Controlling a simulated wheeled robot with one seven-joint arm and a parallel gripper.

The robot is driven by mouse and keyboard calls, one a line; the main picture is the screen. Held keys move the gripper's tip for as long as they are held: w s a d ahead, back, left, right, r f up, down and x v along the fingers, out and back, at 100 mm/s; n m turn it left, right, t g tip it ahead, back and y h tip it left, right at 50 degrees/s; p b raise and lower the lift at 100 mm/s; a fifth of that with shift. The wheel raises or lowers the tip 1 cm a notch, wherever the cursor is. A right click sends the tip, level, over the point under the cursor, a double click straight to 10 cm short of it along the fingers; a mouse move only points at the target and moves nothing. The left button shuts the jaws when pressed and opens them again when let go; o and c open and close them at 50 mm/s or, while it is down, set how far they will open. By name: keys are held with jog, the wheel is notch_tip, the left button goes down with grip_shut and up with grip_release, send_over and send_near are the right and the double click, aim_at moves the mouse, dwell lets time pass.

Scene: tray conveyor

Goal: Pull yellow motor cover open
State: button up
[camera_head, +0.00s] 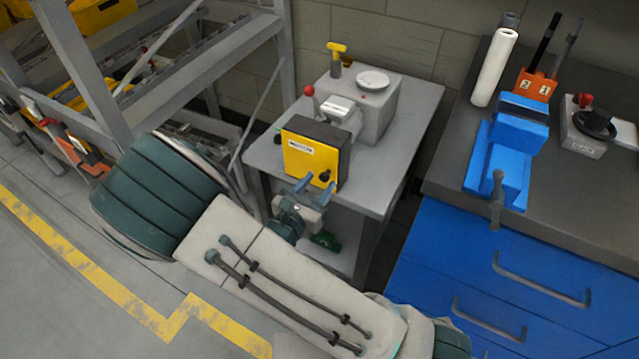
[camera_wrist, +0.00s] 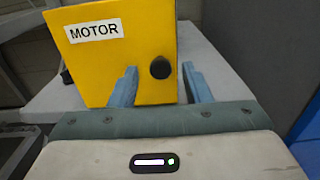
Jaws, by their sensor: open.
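The yellow motor cover (camera_head: 309,154) is the front face of a dark box on the grey table. It looks closed in the head view. In the wrist view the cover (camera_wrist: 120,60) fills the upper middle, with a white "MOTOR" label (camera_wrist: 95,30) and a round black knob (camera_wrist: 160,68) at its right side. The knob also shows in the head view (camera_head: 325,176). My gripper (camera_head: 315,183) is open in front of the cover's lower right. In the wrist view its blue fingers (camera_wrist: 160,82) stand apart on either side of the knob, with nothing held; whether they touch the cover is unclear.
The grey table (camera_head: 425,105) carries a grey machine (camera_head: 375,112) with a red-knobbed lever behind the cover. A blue vise (camera_head: 500,155) stands on the dark workbench (camera_head: 455,170) at right. A metal rack (camera_head: 190,75) stands at left. A yellow floor line (camera_head: 90,268) runs lower left.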

jog(key=shift+w+d, duration=0.25)
jog(key=shift+w, duration=0.2)
grip_shut()
jog(key=shift+a, duration=0.1)
